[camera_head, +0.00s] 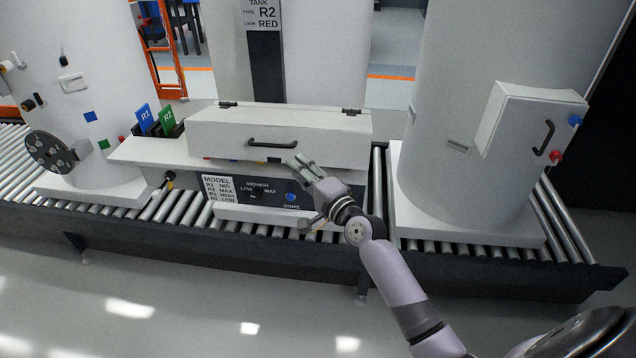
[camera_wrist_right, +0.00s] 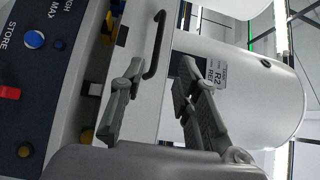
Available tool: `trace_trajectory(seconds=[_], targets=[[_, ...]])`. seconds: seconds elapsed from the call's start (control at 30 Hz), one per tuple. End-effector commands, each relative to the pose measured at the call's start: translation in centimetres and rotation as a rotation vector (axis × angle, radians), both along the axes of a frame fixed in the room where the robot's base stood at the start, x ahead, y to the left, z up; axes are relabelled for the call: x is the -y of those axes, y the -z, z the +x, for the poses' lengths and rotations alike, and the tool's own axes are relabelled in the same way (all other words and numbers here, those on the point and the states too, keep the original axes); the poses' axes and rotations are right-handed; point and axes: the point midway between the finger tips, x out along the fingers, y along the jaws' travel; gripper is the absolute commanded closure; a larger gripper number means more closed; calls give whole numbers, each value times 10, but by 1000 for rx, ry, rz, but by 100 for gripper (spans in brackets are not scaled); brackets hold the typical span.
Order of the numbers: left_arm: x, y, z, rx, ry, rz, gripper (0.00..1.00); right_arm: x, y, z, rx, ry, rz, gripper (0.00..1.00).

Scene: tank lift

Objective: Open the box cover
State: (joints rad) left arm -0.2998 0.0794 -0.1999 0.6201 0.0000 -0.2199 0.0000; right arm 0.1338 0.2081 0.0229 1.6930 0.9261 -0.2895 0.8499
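The white box cover (camera_head: 230,125) lies down over the control box in the middle of the conveyor, with hinges along its top back edge. Its black bar handle (camera_head: 273,143) is on the front face; it also shows in the right wrist view (camera_wrist_right: 157,45). My right gripper (camera_head: 303,167) is just below and right of the handle in the head view. In the right wrist view my right gripper (camera_wrist_right: 161,75) has its fingers spread, with the handle beyond and between the tips, and nothing is held. Contact with the handle cannot be told. My left gripper is not in view.
The control panel (camera_head: 250,190) with a knob and a blue button (camera_head: 291,197) lies below the cover. Green and blue cards (camera_head: 166,121) stand left of it. A large white tank (camera_head: 470,110) with a side box stands right. The roller conveyor (camera_head: 150,208) runs underneath.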

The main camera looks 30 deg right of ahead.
Motion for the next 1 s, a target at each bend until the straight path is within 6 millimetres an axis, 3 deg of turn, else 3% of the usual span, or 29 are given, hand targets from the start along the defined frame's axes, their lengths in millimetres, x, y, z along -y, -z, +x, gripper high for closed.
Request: trace_trajectory(seconds=[1.0], targets=[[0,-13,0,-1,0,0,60,13,-4,-66,0,0,-1,70]])
